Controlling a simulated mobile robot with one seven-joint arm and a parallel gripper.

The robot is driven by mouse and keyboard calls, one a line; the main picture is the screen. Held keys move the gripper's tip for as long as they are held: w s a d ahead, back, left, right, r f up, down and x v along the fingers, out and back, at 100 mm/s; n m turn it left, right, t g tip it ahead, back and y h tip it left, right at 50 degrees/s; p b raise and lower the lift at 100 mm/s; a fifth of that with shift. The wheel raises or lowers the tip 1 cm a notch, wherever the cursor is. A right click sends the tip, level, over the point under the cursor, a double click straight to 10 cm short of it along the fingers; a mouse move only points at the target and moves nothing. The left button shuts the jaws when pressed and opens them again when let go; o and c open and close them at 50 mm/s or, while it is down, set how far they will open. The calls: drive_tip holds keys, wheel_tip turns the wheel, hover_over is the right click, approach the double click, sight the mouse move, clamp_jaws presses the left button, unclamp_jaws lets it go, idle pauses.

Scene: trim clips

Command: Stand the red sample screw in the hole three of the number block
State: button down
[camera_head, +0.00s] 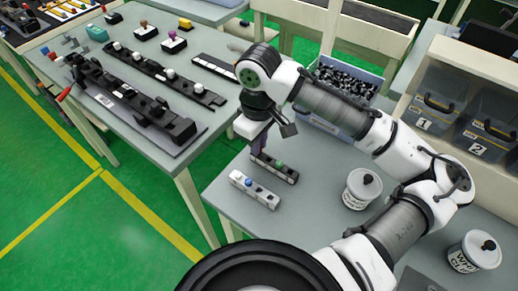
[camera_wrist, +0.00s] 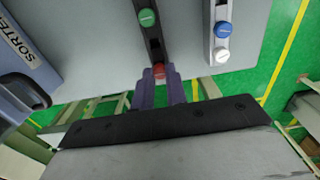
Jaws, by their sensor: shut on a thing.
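A red screw (camera_wrist: 159,70) shows in the wrist view between the purple fingertips of my gripper (camera_wrist: 160,76). My gripper is shut on it at the near end of a dark block (camera_wrist: 153,38). I cannot tell whether the screw is in a hole or just above one. A green screw (camera_wrist: 148,18) stands in the same dark block. In the head view my gripper (camera_head: 259,146) is over the left end of the dark block (camera_head: 290,177), and the red screw is hidden. No hole numbers are readable.
A pale block (camera_head: 266,199) with a blue and a white screw lies parallel to the dark one, near the table's left edge. A white lidded pot (camera_head: 362,188) stands to the right. A bin of dark parts (camera_head: 345,80) and numbered drawers (camera_head: 434,107) are behind.

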drive_tip(key=shift+r+p, duration=1.5)
drive_tip(key=shift+r, duration=0.35)
drive_tip(key=shift+a+f, duration=0.1)
